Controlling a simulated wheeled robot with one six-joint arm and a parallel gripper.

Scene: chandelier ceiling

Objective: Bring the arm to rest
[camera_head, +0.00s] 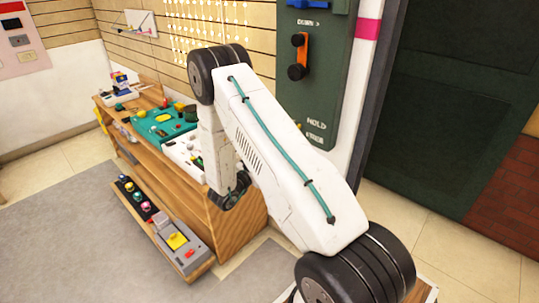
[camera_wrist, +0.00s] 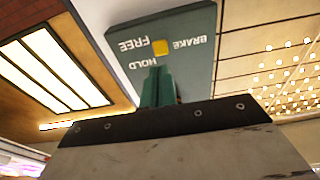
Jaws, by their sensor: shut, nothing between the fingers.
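My white arm (camera_head: 285,165) with black joints and a teal cable rises from the lower right in the head view, bends at the upper joint and folds down on the left. Its lower end (camera_head: 232,195) is in front of the wooden bench; I cannot make out the fingers there. In the wrist view my gripper (camera_wrist: 157,75) shows as teal fingers close together, shut and empty. Behind them is a green panel (camera_wrist: 195,58) with a yellow square and upside-down words BRAKE, FREE and HOLD. I cannot tell how far the fingertips are from it.
A wooden bench (camera_head: 240,228) holds a teal mat (camera_head: 150,128) and small items; a grey device (camera_head: 182,240) lies on its lower shelf. A green wall panel (camera_head: 325,85) has orange and black handles. A dark green door (camera_head: 450,110) is at right. Grey carpet (camera_head: 70,240) is clear at left.

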